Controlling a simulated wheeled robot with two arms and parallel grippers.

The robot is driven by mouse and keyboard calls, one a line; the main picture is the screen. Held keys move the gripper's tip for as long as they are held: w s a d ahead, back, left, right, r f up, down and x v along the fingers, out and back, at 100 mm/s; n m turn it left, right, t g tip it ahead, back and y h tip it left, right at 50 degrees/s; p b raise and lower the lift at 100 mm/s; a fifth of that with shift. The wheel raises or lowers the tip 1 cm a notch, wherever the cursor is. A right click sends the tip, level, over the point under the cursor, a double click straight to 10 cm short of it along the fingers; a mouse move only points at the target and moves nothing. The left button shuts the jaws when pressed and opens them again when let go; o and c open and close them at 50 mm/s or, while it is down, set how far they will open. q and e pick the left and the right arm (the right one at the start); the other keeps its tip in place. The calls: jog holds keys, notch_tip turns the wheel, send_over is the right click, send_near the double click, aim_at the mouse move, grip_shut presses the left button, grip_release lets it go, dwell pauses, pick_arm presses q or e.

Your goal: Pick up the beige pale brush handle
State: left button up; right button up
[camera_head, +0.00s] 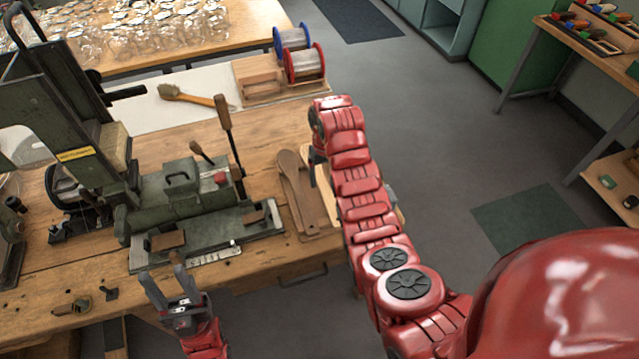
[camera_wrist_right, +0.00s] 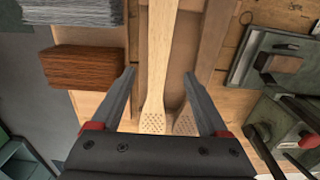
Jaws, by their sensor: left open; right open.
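The beige pale brush handle (camera_wrist_right: 158,60) lies lengthwise in the right wrist view, its wide end dotted with holes. My right gripper (camera_wrist_right: 160,76) is open, with one finger on each side of the handle; I cannot tell if they touch it. In the head view a pale strip of the handle (camera_head: 322,186) shows beside my right arm, which hides much of it and most of the right gripper (camera_head: 316,156). My left gripper (camera_head: 168,284) is open and empty at the bench's front edge.
A browner handle (camera_head: 291,172) lies close beside the pale one, on a wooden tray (camera_head: 318,232). In the wrist view a reddish-brown block (camera_wrist_right: 85,66) lies left. The green machine (camera_head: 185,200) with upright levers stands left of the tray. Wire spools (camera_head: 304,65) stand behind.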

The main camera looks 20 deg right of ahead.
aim_at(325, 189)
jog(key=shift+w+f+p, duration=0.1)
jog(key=shift+f+p, duration=0.3)
jog(key=shift+p, duration=0.1)
jog(key=shift+w+f+p, duration=0.25)
jog(key=shift+f+p, duration=0.25)
jog(key=shift+f, duration=0.25)
jog(key=shift+d+f+p, duration=0.1)
jog(key=shift+f+p, duration=0.3)
jog(key=shift+f, duration=1.2)
jog(key=shift+w, duration=0.1)
grip_shut()
